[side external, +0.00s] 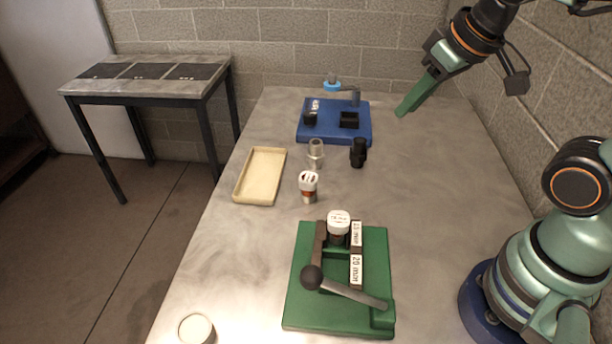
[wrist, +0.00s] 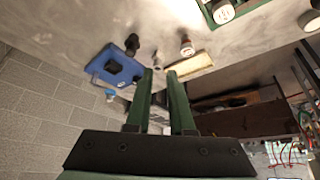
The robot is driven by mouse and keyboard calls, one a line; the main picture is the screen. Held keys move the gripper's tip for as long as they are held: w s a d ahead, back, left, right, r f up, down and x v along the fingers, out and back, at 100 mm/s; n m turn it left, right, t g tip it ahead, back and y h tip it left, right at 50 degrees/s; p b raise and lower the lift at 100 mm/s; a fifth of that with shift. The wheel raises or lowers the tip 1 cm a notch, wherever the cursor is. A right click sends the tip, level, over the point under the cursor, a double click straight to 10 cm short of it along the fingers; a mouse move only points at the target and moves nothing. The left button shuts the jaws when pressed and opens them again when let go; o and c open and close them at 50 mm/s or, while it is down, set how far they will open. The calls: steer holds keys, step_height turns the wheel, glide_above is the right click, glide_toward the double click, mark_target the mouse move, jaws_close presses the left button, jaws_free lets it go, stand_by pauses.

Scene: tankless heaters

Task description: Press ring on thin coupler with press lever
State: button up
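A second white-capped coupler (side external: 308,185), with an orange-brown band, stands on the table behind the press. I cannot tell which coupler is the thin one. My gripper (side external: 403,111) hangs above the far right of the table, away from the press. In the wrist view, its green fingers (wrist: 161,71) are apart with nothing between them.
A tan tray (side external: 242,190), a clear cylinder (side external: 316,150) and a black fitting (side external: 358,153) stand mid-table. A blue fixture (side external: 335,135) is at the back. A round white-topped object (side external: 196,329) is front left.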

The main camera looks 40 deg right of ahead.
steer(key=s+a+n, duration=0.1)
steer(key=a, duration=0.3)
steer(key=s+a+r+n+g+y, duration=0.1)
steer(key=a+n, duration=0.1)
steer(key=a, duration=0.3)
steer(key=s+a+n+g, duration=0.1)
steer(key=a+n, duration=0.1)
steer(key=a, duration=0.3)
steer(key=shift+a+r+y, duration=0.2)
steer(key=shift+r+y, duration=0.2)
jaws_close()
steer(key=r+n+g, duration=0.1)
steer(key=n+g, duration=0.1)
steer(key=n, duration=0.2)
glide_above(312, 273)
steer(key=s+d, duration=0.2)
steer(key=s, duration=0.1)
steer(key=shift+w+r, duration=0.1)
steer(key=shift+r, duration=0.05)
steer(key=x, duration=1.4)
steer(key=shift+w+d, duration=0.25)
steer(key=shift+d, duration=0.15)
